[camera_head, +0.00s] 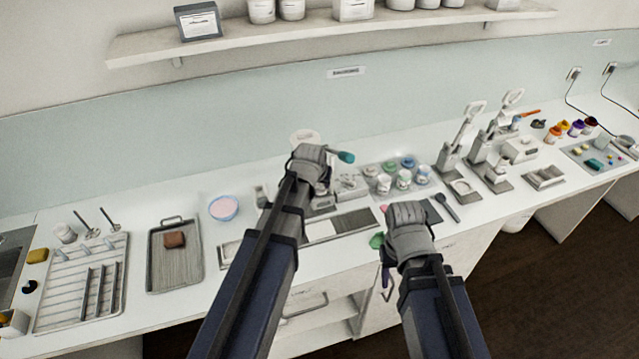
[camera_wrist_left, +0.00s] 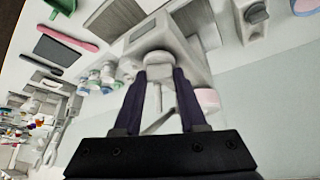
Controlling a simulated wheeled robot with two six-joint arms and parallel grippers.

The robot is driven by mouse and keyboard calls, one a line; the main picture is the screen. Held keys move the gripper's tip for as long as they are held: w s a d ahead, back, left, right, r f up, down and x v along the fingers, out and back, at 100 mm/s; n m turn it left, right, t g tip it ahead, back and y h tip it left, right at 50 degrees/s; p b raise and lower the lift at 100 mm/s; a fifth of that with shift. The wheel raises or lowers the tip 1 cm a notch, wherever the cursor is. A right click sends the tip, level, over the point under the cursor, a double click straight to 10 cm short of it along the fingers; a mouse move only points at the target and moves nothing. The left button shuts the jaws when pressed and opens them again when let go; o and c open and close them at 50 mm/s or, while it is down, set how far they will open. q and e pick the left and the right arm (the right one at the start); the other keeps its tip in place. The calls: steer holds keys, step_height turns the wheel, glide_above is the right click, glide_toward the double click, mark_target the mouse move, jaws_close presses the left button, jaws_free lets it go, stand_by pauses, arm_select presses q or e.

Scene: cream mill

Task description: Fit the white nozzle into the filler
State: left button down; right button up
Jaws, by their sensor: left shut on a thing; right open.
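My left gripper (camera_head: 311,158) is over the middle of the counter, in front of the filler (camera_head: 348,186), and hides much of it. In the left wrist view the dark fingers of the left gripper (camera_wrist_left: 158,75) are spread around a white round piece, the nozzle (camera_wrist_left: 158,64), held at their tips. It lies against or just before the pale body of the filler (camera_wrist_left: 178,42); I cannot tell whether they touch. The nozzle is hidden in the head view. My right gripper (camera_head: 408,218) is open at the counter's front edge, its fingertips mostly hidden.
Several lidded jars (camera_head: 403,180) stand right of the filler. A green scoop (camera_head: 377,240) lies beside the right gripper. A pink-filled bowl (camera_head: 223,208), a tray (camera_head: 175,265) and a drying rack (camera_head: 70,300) are at left. Lever presses (camera_head: 460,150) stand at right.

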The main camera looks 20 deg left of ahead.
arm_select(q)
steer(key=shift+c, duration=1.9)
jaws_free()
step_height(320, 180, up, 6)
steer(key=p, duration=0.6)
steer(key=s+d+f+m+g+b, duration=0.1)
steer(key=s+d+f+g+b, duration=0.1)
steer(key=s+d+f+b, duration=0.2)
steer(key=s+d+f+m+g+b, duration=0.2)
steer(key=s+d+f+b, duration=0.2)
steer(key=s+f+b, duration=0.4)
steer(key=s+d+f+m+g+y+b, duration=0.1)
steer(key=s+d+f+g+b, duration=0.1)
steer(key=s+d+f+b, duration=0.3)
steer(key=s+f+b, duration=0.1)
steer(key=s+f, duration=0.3)
steer(key=s, duration=0.2)
steer(key=shift+s+m, duration=0.2)
steer(key=shift+m, duration=0.1)
steer(key=shift+d, duration=0.1)
